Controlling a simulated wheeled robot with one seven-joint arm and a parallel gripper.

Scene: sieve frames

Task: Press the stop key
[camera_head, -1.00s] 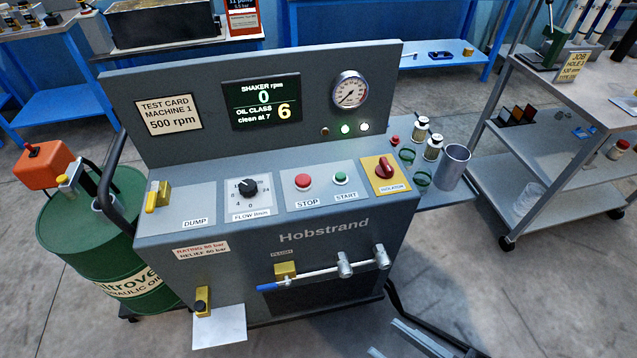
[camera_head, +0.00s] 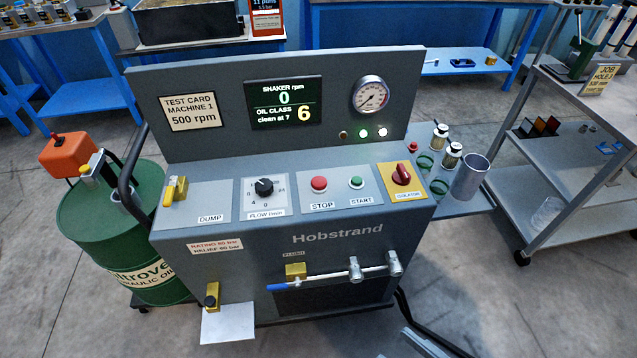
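The stop key is a red round button (camera_head: 319,184) on a light panel of the grey Hobstrand machine (camera_head: 200,150), with a STOP label below it. A green START button (camera_head: 356,182) sits just to its right. The display (camera_head: 284,103) reads shaker rpm 0 and oil class 6, clean at 7. Two lamps beside the gauge (camera_head: 370,95) are lit and one is dark. My gripper is not in view.
A yellow plate with a red isolator knob (camera_head: 401,175) is right of START. The flow knob (camera_head: 264,187) and yellow dump lever (camera_head: 175,190) are left. A green oil drum (camera_head: 110,235) stands left, a grey trolley (camera_head: 530,190) right. Floor in front shows free room.

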